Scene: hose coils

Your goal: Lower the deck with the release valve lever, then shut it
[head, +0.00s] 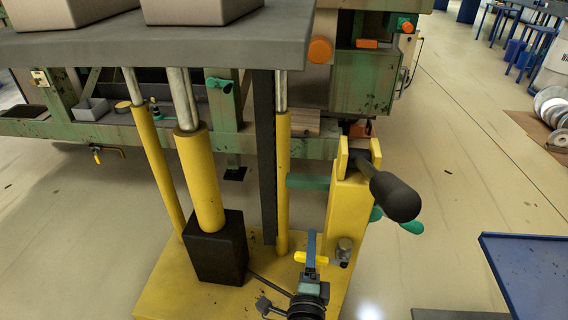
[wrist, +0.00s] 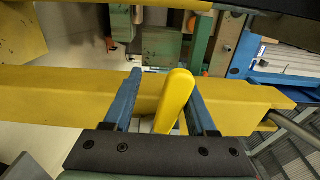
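The grey deck (head: 270,38) is raised at the top left of the head view, on yellow cylinders (head: 201,175) with bright rods showing. The yellow release valve lever (head: 300,257) is low on the yellow post (head: 347,215). My gripper (head: 311,248), with blue fingers, is at the lever. In the wrist view the lever (wrist: 175,100) stands tilted between the two fingers of my gripper (wrist: 162,82). The fingers are apart, with a gap at the left finger. The lever lies nearer the right finger; I cannot tell whether they touch.
Two pale boxes (head: 200,10) sit on the deck. A black pump handle (head: 395,197) sticks out from the post top above my gripper. A black block (head: 216,250) stands on the yellow base (head: 165,290). A blue table (head: 530,270) is at lower right.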

